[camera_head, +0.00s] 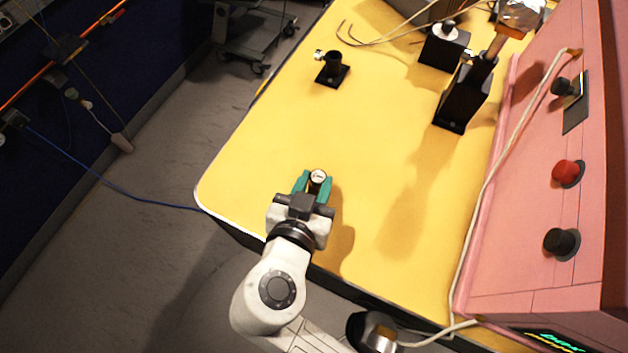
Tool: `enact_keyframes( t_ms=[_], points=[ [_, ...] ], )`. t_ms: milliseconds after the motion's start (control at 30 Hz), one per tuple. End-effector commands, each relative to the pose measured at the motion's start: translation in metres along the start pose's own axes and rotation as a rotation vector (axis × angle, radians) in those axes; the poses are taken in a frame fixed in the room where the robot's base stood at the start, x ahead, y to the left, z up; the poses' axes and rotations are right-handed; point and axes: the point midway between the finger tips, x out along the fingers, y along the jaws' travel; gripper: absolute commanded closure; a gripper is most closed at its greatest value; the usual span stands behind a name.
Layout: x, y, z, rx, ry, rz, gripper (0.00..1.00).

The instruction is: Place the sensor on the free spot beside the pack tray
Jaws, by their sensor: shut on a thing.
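My gripper (317,183), with green fingers, is shut on a small dark cylinder with a pale, marked top (318,176); I take it to be the sensor. It is held over the front left part of the yellow table (270,130), and a shadow falls to its right. I cannot tell how high it is above the surface. No thing in view is clearly the pack tray.
A black holder on a square base (332,68) stands farther back. A black box with a pale knob (444,46) and a tall black block (463,98) stand at the back right. A pink panel (535,215) with knobs and a cable borders the right. The table's middle is clear.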

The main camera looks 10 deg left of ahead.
Motion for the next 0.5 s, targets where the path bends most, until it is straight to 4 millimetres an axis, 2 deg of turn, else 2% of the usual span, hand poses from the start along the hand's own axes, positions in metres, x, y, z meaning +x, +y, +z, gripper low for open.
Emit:
enact_keyframes(
  t_ms=[433, 467, 500],
  points=[
    [0.0029, 0.0003, 0.0070, 0.001, 0.001, 0.001, 0.98],
    [0.0022, 0.0002, 0.0055, 0.001, 0.001, 0.000, 0.66],
    [0.0020, 0.0002, 0.0052, 0.001, 0.001, 0.000, 0.62]
  ],
)
